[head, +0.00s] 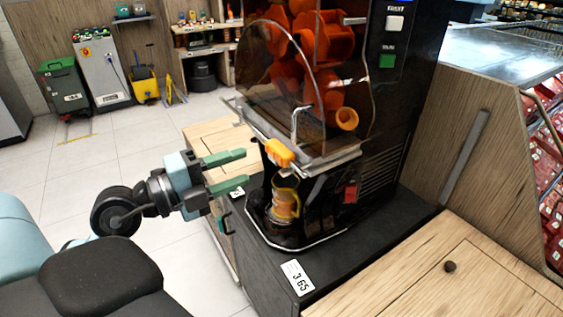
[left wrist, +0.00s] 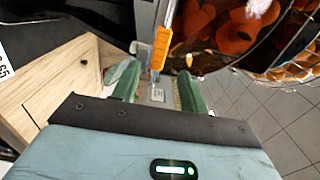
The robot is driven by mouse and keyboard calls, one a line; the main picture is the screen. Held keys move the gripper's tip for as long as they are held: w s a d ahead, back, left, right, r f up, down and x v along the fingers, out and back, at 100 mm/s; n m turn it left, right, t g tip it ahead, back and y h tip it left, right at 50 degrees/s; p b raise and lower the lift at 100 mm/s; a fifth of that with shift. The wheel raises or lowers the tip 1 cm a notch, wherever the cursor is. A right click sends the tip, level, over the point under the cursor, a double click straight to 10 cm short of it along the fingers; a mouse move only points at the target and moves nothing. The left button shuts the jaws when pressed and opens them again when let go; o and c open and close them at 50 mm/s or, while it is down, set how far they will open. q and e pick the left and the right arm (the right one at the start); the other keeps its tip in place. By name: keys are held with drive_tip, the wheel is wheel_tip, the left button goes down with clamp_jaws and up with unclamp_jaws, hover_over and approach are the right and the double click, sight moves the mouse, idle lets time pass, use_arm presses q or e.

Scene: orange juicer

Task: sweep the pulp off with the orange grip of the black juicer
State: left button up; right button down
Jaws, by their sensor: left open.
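The black juicer (head: 395,125) stands on the dark counter top, with orange parts behind a clear curved cover. Its orange grip (head: 279,153) sticks out at the front lower edge of the cover; in the left wrist view the orange grip (left wrist: 161,48) lies ahead of the fingertips, between their lines. My left gripper (head: 241,172) is open and empty, with green fingers, just left of the grip and apart from it. A clear jug (head: 285,203) with orange on it stands under the spout area. No pulp can be told apart. My right gripper is not in view.
A price card (head: 297,277) is on the dark counter's front edge. A wooden cabinet (head: 470,270) adjoins at the right. Open tiled floor lies at the left, with a green bin (head: 63,85) and a yellow mop bucket (head: 146,86) far back.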

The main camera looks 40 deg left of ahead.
sight(273, 154)
use_arm(q)
drive_tip(key=shift+a, duration=0.1)
drive_tip(key=x, duration=0.7)
drive_tip(key=shift+w+p, duration=0.4)
clamp_jaws()
